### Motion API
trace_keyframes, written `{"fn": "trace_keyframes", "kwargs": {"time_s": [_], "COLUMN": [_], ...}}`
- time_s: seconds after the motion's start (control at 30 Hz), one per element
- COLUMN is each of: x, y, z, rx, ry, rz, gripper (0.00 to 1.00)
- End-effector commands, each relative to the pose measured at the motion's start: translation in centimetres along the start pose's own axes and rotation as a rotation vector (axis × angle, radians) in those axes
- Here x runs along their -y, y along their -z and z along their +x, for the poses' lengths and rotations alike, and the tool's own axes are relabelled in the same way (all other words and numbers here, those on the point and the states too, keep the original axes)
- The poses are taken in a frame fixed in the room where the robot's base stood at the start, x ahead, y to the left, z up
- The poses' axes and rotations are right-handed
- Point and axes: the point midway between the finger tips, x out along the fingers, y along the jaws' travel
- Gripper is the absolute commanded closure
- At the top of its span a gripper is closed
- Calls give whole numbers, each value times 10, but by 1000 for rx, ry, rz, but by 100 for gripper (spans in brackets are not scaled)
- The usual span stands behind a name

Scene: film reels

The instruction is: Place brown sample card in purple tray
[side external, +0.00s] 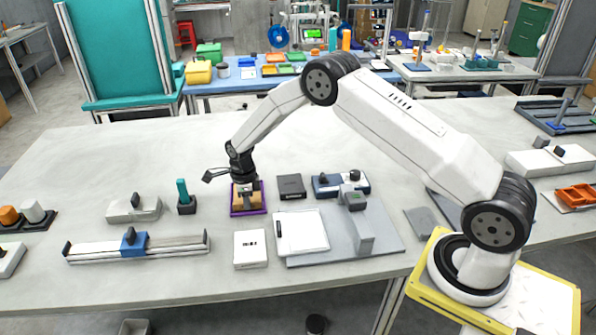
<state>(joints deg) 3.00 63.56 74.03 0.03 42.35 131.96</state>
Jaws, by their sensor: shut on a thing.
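The purple tray (249,212) lies flat on the table, left of the dark grey box. My gripper (246,190) points down right over this tray. It is shut on the brown sample card (241,201), which shows at and below the fingertips, within the tray's outline in this view. The card's upper part is hidden by my gripper. I cannot tell whether the card touches the tray floor.
A dark grey box (291,187) stands close right of the tray. A white box (250,249) and a clipboard (301,231) lie in front. The table behind the tray is clear.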

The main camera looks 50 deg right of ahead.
Motion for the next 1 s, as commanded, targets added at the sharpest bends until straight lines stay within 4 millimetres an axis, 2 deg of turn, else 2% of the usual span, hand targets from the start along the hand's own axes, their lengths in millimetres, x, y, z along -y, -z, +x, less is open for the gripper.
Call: {"fn": "trace_keyframes", "kwargs": {"time_s": [0.5,0.53,0.6,0.63,1.0], "x": [0,0,0,0,0], "y": [0,0,0,0,0], "z": [8,8,8,8,6], "rx": [0,0,0,0,1], "ry": [0,0,0,0,1], "rz": [0,0,0,0,0], "gripper": [100,78,55,49,49]}}
